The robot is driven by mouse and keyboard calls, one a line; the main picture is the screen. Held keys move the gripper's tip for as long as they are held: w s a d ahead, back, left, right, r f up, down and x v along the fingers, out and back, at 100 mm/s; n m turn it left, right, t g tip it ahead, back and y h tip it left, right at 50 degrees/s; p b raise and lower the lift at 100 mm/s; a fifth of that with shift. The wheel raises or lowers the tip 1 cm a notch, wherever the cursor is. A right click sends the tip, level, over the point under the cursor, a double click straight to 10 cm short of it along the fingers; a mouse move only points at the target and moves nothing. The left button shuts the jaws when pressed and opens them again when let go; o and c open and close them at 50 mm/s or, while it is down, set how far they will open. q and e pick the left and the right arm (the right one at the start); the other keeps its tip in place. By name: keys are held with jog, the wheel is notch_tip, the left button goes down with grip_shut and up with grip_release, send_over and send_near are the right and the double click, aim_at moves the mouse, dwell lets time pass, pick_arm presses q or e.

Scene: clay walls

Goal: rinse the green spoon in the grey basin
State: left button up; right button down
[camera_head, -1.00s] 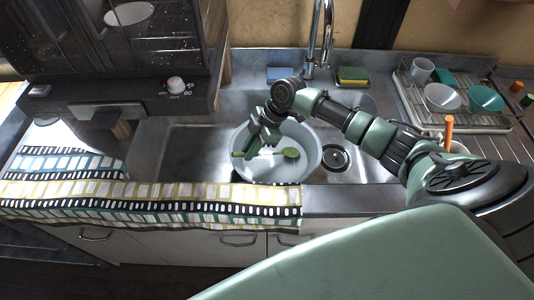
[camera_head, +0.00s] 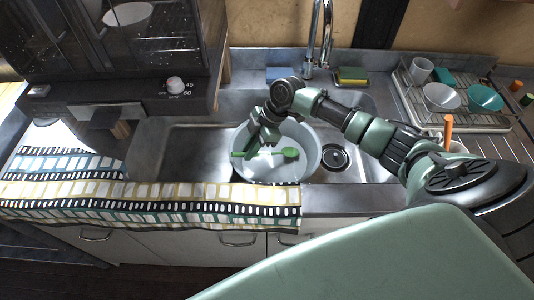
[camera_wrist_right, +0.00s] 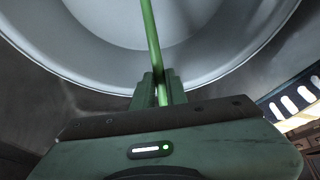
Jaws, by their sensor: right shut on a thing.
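The green spoon (camera_head: 290,154) lies roughly level inside the round grey basin (camera_head: 309,160), its bowl end to the right and its handle end to the left. My right gripper (camera_head: 251,153) reaches down into the basin from above and is shut on the spoon's handle. In the right wrist view, the thin green handle (camera_wrist_right: 151,35) runs up from between the closed fingers (camera_wrist_right: 158,92), with the pale basin (camera_wrist_right: 100,60) behind it. The spoon's bowl is outside that view. My left gripper is not in view.
The basin stands in the metal sink beside a drain (camera_head: 335,158). A tap (camera_head: 318,45) rises behind it. A dish rack (camera_head: 455,100) with cups and bowls is at right. A patterned cloth (camera_head: 150,203) covers the front left edge. A yellow-green sponge (camera_head: 352,75) lies behind.

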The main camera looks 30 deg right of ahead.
notch_tip(320, 180, up, 14)
jog(key=p, duration=1.2)
jog(key=shift+r, duration=0.15)
dwell(2.2)
notch_tip(320, 180, up, 4)
jog(key=p, duration=0.4)
jog(key=shift+s, duration=0.1)
dwell(0.6)
